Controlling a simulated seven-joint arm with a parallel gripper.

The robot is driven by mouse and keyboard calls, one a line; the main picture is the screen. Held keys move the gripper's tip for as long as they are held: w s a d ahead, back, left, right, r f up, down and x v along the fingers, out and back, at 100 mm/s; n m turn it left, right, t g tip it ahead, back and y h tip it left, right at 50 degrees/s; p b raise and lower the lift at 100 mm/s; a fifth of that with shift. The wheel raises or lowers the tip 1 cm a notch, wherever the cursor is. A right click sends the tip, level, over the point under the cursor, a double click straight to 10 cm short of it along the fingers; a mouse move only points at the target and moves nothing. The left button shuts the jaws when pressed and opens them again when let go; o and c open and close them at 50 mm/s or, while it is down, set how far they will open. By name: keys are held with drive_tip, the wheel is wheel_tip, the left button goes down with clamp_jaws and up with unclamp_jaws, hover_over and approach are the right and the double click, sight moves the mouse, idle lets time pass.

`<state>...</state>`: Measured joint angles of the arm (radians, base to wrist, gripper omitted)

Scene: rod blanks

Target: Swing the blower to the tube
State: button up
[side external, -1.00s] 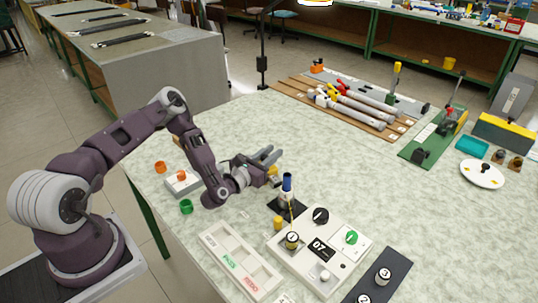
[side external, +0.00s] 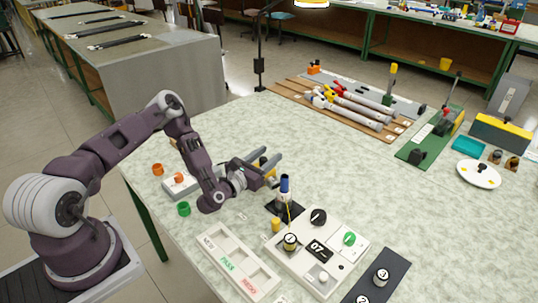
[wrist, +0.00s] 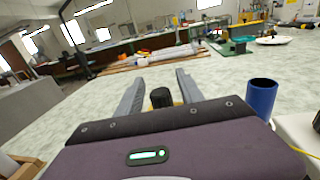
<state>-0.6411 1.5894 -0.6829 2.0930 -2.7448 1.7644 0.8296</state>
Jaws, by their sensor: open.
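My gripper (side external: 276,168) is low over the near part of the table, its two grey fingers apart. In the wrist view, a black knob with yellow below it (wrist: 161,98) shows between the fingers; I cannot tell whether either finger touches it. An upright piece with a blue top (side external: 285,184) stands on a dark base just right of my gripper; the blue top also shows in the wrist view (wrist: 261,97). I cannot tell which piece is the blower. Several grey tubes (side external: 362,113) lie on a wooden rack at the back.
A white panel with knobs (side external: 319,250) and a sorting tray (side external: 238,264) are in front. A box with an orange button (side external: 180,185) and a green ring (side external: 183,209) are left of my gripper. The table's middle right is clear.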

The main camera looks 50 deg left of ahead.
drive_tip(key=s, duration=0.6)
drive_tip(key=shift+d, duration=0.45)
